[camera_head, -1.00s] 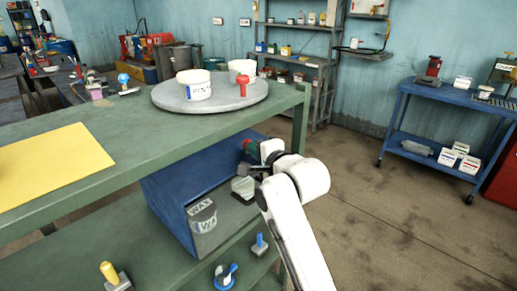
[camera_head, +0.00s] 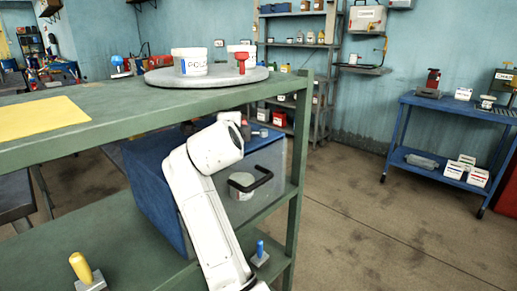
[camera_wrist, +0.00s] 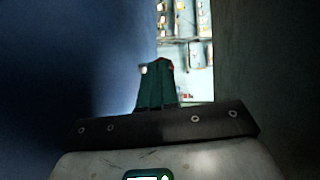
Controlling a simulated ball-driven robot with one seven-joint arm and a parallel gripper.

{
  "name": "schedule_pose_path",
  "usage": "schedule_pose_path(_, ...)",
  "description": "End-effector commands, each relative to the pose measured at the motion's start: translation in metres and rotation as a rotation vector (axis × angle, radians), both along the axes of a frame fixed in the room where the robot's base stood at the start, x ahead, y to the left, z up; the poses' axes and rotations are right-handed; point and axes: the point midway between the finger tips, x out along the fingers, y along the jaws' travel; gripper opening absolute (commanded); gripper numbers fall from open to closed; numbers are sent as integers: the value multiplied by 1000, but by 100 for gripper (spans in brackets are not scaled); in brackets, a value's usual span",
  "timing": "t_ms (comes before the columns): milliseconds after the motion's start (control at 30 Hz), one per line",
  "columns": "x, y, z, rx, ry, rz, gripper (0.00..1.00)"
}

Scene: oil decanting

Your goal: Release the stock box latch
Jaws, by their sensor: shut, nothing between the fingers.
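The stock box appears to be the blue box (camera_head: 150,195) on the shelf under the green bench top. I cannot make out the latch; my white arm covers part of the box.
The green bench top (camera_head: 110,117) is close above my arm, and its green post (camera_head: 297,160) stands right of the box. A yellow-handled tool (camera_head: 85,270) and a blue-handled tool (camera_head: 260,253) stand on the lower shelf.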

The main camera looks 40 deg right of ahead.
Motion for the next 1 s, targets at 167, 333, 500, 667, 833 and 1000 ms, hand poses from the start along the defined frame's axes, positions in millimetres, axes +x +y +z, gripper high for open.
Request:
schedule_pose_path(167,8,-2,-2,0,-1,2,0)
schedule_pose_path(333,12,-4,-1,-1,0,2,0)
schedule_pose_path(500,13,-5,0,-2,0,3,0)
schedule_pose_path(667,13,-5,1,-2,1,2,0)
schedule_pose_path(833,13,-5,1,-2,1,2,0)
schedule_pose_path(1000,13,-5,1,-2,1,2,0)
